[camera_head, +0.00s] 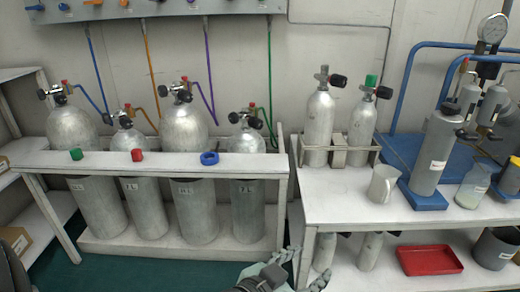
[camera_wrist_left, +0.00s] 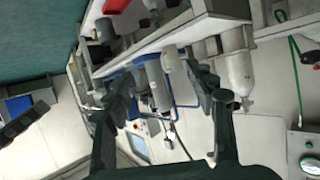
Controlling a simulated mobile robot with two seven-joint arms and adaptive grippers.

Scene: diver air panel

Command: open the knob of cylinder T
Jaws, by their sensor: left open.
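Several grey gas cylinders with labels stand in the white rack at left in the head view: a far-left one (camera_head: 72,128), a shorter one (camera_head: 129,140), a tall one (camera_head: 184,127) and a right one (camera_head: 246,140). Each has a valve with a black knob. The labels are too small to tell which is cylinder T. My left gripper (camera_head: 306,270) is low at the bottom edge, open and empty, apart from every cylinder. It also shows in the left wrist view (camera_wrist_left: 163,95).
A red tray (camera_head: 429,260) lies below.

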